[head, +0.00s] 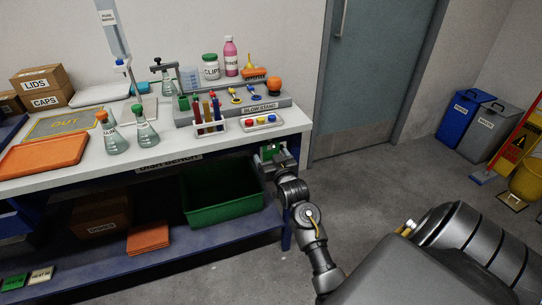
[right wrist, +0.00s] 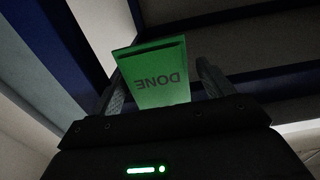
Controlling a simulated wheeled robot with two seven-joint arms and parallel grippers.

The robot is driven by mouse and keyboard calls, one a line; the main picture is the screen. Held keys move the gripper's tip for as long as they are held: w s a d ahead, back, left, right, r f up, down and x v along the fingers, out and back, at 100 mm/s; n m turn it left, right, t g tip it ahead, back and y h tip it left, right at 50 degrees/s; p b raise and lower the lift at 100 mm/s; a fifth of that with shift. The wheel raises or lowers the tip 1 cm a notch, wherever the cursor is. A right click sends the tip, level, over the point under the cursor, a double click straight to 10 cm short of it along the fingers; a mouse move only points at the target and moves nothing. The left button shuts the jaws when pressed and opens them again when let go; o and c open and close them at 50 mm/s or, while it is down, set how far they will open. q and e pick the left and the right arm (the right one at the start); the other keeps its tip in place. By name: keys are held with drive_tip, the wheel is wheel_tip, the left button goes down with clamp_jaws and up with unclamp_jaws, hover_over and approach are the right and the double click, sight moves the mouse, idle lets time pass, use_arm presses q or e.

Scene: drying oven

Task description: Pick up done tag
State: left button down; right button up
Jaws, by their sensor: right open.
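The green done tag (right wrist: 160,78) shows in the right wrist view with its word upside down, between the two fingers of my right gripper (right wrist: 163,82). The fingers stand apart on either side of it; I cannot tell whether either touches it. In the head view my right gripper (head: 277,157) is at the bench's front right corner, and a small green part of the tag (head: 268,149) shows there, mostly hidden by the gripper. My left gripper is not in view.
The white bench (head: 80,172) carries flasks, a tube rack (head: 208,127) and a small tray (head: 262,122) close to my right gripper. A green crate (head: 222,197) stands on the blue lower shelf (head: 180,247). Open floor (head: 370,185) lies to the right.

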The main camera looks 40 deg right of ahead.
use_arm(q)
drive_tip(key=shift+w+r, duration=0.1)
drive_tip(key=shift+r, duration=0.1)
use_arm(e)
drive_tip(key=shift+w+d, duration=0.15)
drive_tip(key=shift+w, duration=0.3)
drive_tip(key=c, duration=1.1)
drive_tip(key=shift+r, duration=0.1)
